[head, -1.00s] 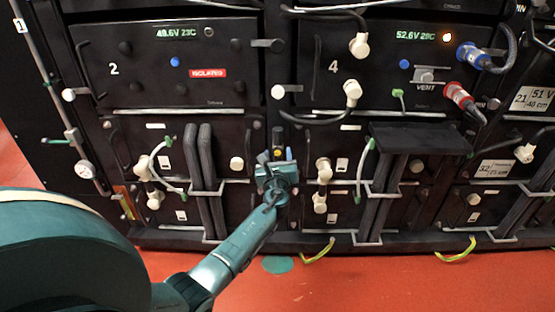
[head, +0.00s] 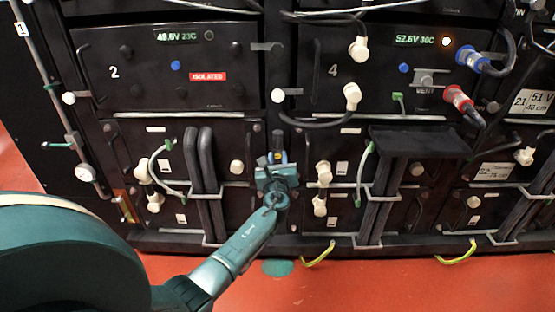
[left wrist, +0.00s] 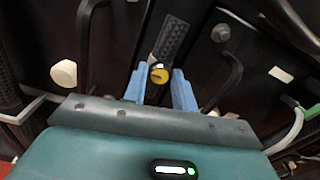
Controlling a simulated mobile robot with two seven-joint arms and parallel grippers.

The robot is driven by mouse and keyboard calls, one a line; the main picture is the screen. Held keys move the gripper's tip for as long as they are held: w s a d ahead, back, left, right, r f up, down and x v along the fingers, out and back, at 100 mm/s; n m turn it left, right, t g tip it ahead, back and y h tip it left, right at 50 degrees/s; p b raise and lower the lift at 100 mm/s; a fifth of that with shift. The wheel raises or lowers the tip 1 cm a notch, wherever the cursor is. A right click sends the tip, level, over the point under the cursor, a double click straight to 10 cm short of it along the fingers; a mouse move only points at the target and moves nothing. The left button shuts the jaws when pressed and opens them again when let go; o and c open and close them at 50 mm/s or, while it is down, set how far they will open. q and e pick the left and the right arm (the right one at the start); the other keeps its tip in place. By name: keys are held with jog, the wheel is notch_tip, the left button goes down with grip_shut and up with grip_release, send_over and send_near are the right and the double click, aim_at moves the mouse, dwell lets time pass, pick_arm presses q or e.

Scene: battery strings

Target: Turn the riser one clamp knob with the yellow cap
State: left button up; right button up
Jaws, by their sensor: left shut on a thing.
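The yellow cap (left wrist: 160,74) is a small round end on a knob with a black textured bar (left wrist: 172,40), between two dark bar handles in the left wrist view. My left gripper (left wrist: 160,88) has its blue fingers on either side of the cap and is shut on the knob. In the head view my left gripper (head: 278,165) is at the lower middle of the rack front. The black bar (head: 277,140) shows just above its fingers; the cap is mostly hidden there. My right gripper is in neither view.
Dark battery modules fill the rack, with a red ISOLATED label (head: 209,76) on module 2. A black ledge (head: 420,140) juts out farther right. The red floor (head: 390,285) is open.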

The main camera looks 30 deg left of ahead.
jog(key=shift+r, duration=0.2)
pick_arm(q)
jog(key=shift+r+m+p, duration=0.15)
jog(key=shift+m+p, duration=0.7)
jog(key=shift+m, duration=0.15)
jog(key=m+p, duration=0.2)
jog(key=shift+m, duration=0.8)
jog(key=m+p, duration=0.2)
jog(key=shift+m, duration=0.3)
jog(key=m+p, duration=0.2)
jog(key=m, duration=0.2)
jog(key=shift+m, duration=0.3)
jog(key=m+p, duration=0.1)
jog(key=m, duration=0.1)
jog(key=m+p, duration=0.1)
jog(key=m, duration=0.1)
jog(key=shift+f+m, duration=0.2)
jog(key=shift+m, duration=0.1)
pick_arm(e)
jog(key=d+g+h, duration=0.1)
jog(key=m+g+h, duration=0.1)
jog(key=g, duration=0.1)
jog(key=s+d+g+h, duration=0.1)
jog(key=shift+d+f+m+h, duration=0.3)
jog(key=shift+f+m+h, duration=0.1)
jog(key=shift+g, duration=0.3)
